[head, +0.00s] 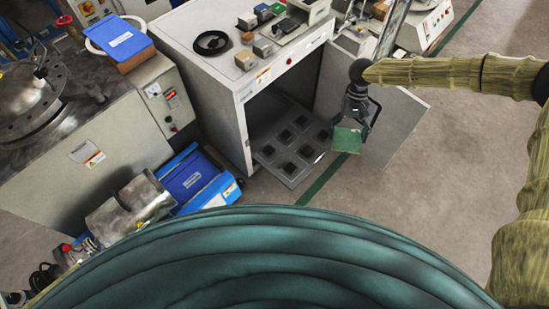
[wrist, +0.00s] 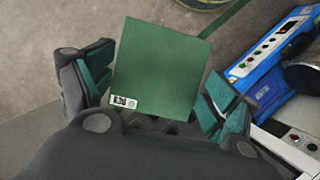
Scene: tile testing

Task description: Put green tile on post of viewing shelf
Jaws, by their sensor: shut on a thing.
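A square green tile (head: 347,139) is held in my gripper (head: 357,118), in front of the open cabinet. In the wrist view the green tile (wrist: 160,65) sits between the two finger pads, flat face to the camera, with a small white label at its lower left corner. A grey slotted shelf (head: 283,158) extends out of the bottom of the open cabinet, left of the tile. I cannot tell whether this is the viewing shelf, and no post can be made out clearly.
The white cabinet (head: 236,95) has its door (head: 391,133) open, close behind and right of my gripper. Small blocks and a black ring (head: 211,43) lie on its top. Blue boxes (head: 188,178) stand at the left. Grey floor (head: 440,170) is clear at the right.

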